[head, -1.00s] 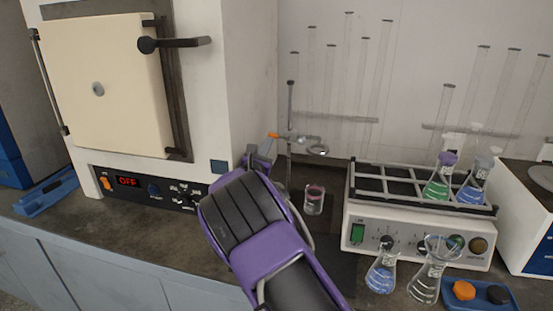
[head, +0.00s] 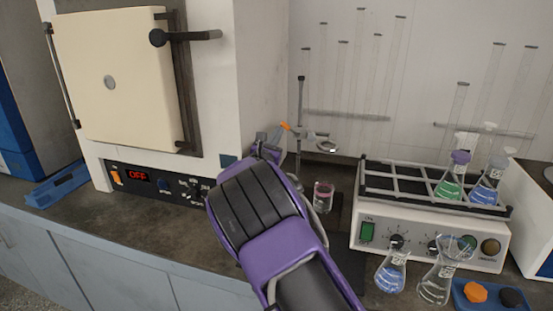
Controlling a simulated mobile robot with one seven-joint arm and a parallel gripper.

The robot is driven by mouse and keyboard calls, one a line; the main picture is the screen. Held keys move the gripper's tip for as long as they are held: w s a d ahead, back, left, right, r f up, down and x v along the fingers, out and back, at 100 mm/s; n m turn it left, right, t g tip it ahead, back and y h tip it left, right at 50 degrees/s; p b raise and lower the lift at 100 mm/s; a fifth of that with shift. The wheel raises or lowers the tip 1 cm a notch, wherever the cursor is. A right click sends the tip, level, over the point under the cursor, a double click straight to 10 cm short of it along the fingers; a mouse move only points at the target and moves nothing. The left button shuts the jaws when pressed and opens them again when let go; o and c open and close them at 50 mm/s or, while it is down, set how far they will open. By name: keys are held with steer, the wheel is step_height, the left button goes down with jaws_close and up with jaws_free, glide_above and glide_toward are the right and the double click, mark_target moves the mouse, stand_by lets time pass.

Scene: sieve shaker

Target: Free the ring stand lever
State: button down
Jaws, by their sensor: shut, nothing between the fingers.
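The ring stand (head: 299,106) is a thin upright metal rod with a ring (head: 327,149) on its right side. Its small orange lever (head: 284,127) sticks out on the left of the rod and tilts steeply. My gripper (head: 264,143) is just below and left of the lever, small and partly hidden behind my purple and black arm. Its fingers look shut and empty. I cannot tell whether they touch the lever. The stand's lower part is partly hidden by my arm.
A beaker (head: 323,197) with pinkish contents stands below the ring. A white furnace (head: 112,90) is close on the left. A shaker with a rack (head: 430,235) holding flasks is on the right. Loose flasks (head: 391,270) stand in front of it.

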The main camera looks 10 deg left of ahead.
steer(key=v, duration=1.7)
steer(key=shift+p, duration=0.3)
steer(key=shift+s, duration=0.1)
